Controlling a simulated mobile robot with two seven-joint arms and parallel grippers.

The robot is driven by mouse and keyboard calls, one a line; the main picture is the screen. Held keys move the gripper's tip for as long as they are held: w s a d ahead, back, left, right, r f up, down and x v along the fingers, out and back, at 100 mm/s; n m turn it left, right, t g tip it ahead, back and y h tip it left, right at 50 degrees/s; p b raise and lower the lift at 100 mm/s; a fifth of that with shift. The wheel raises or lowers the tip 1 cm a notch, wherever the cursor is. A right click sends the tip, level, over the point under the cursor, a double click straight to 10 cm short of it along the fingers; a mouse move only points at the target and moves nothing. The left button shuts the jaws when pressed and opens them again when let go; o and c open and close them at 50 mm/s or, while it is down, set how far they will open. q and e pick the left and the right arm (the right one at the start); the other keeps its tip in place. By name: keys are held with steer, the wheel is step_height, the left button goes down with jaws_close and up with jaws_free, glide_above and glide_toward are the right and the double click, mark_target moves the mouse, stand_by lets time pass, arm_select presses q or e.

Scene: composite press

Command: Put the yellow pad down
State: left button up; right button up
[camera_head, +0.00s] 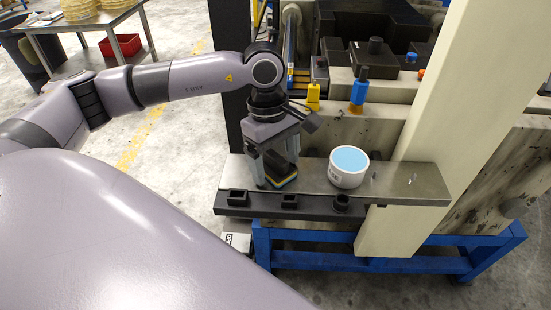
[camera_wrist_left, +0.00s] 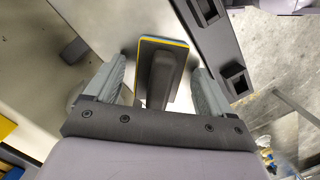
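The yellow pad (camera_head: 284,183) has a yellow and blue layered edge and a dark grey handle. It appears to rest on the metal shelf (camera_head: 405,184) in front of the press. In the left wrist view the pad (camera_wrist_left: 181,43) lies with its handle between the fingers. My left gripper (camera_head: 275,172) points down over the pad and hides part of it. In the left wrist view my left gripper (camera_wrist_left: 160,85) has its fingers spread, with a gap on each side of the handle. My right gripper is not in view.
A white tub (camera_head: 347,178) with light blue contents stands on the shelf right of the gripper. A dark rail with square sockets (camera_head: 289,202) runs along the shelf's front edge. A beige post (camera_head: 450,110) rises at the right.

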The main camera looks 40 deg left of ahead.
mark_target(270, 151)
arm_select(q)
step_height(270, 151, up, 12)
steer(key=a, duration=0.1)
steer(key=shift+w+a+r, duration=0.15)
steer(key=shift+w+a, duration=0.05)
steer(key=shift+a, duration=0.2)
stand_by(0.6)
